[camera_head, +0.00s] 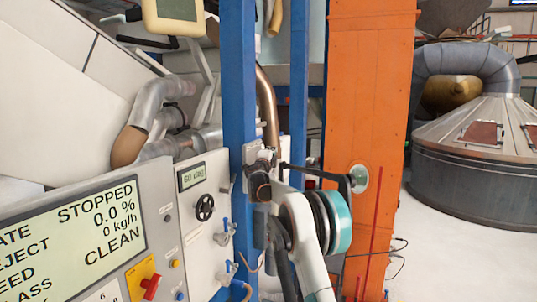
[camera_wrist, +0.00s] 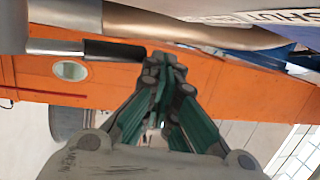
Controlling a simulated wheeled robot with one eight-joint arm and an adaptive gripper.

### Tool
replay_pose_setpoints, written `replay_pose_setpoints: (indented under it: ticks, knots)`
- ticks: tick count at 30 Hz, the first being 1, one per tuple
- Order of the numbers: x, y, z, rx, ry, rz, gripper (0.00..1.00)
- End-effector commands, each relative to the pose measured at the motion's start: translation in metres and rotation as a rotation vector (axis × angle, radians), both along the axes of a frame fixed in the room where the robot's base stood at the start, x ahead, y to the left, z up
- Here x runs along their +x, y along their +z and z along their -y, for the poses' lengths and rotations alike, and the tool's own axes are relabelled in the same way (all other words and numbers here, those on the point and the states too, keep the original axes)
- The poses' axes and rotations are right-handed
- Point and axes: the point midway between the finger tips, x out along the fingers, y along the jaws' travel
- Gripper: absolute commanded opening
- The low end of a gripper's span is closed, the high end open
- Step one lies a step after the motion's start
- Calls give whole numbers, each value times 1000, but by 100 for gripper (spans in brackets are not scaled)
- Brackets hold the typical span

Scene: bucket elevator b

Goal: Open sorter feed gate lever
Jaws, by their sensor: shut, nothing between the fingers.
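In the wrist view, my gripper (camera_wrist: 165,62) has its green-padded fingers drawn together with nothing between them. A black grip on a grey rod (camera_wrist: 115,50), which looks like the gate lever, runs in from the left. Its end lies close to the fingertips in the picture; I cannot tell whether they touch. In the head view, a dark bar (camera_head: 315,170) reaches right from the blue post; I cannot tell whether it is the same lever. My gripper cannot be made out clearly there, behind my arm and among dark parts.
The orange elevator column (camera_head: 368,80) stands behind, with a pale round disc (camera_head: 360,178). A blue post (camera_head: 240,80) and brown pipe (camera_head: 267,105) are close by. A control panel (camera_head: 70,235) reading STOPPED is at left. A label reading SHUT (camera_wrist: 288,15) shows in the wrist view.

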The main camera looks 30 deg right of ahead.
Motion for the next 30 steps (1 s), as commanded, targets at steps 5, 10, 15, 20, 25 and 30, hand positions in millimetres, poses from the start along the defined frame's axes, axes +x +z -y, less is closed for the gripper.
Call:
replay_pose_setpoints:
  ticks: [5, 10, 15, 20, 25, 30]
  knots:
    - [6, -2, 7, 0, 0, 0, 0]
    - [8, -3, 11, 0, 0, 0, 0]
    - [9, -4, 12, 0, 0, 0, 0]
    - [9, -4, 12, 0, 0, 0, 0]
    - [9, -4, 12, 0, 0, 0, 0]
    - [7, 0, 12, -1, 0, -1, 0]
